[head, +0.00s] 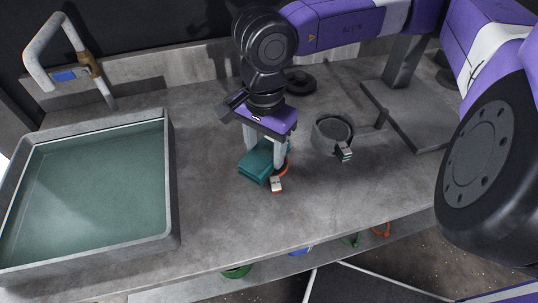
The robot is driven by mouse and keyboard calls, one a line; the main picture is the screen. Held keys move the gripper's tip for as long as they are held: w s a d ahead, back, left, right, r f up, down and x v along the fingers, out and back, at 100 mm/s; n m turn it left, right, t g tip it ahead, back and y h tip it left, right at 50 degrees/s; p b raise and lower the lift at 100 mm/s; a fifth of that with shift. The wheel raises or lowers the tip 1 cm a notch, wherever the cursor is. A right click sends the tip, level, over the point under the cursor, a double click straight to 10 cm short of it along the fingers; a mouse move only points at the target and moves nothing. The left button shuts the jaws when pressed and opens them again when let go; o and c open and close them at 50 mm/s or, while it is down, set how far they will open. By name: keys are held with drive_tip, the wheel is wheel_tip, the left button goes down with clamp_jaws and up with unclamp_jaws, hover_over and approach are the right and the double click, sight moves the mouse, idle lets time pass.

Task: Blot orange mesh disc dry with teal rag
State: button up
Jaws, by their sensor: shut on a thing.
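The teal rag (256,165) is a folded block low over the grey counter, right of the water basin. My gripper (265,158) points down and is shut on the rag, one finger at each side. The orange mesh disc (284,170) shows only as a thin orange rim at the rag's right, behind my right finger. A small pale tag (276,184) sits at its front edge. The rag and gripper hide most of the disc. I cannot tell whether the rag touches its mesh.
A water-filled basin (172,190) with a tap (88,62) takes up the left. A grey round sieve (331,131) with a tag stands to the right, near a dark ring (300,83) and a grey stand (412,118). Coloured rings lie on a shelf below. The front counter is clear.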

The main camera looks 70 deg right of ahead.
drive_tip(key=shift+r+p, duration=0.85)
drive_tip(key=shift+r, duration=1.6)
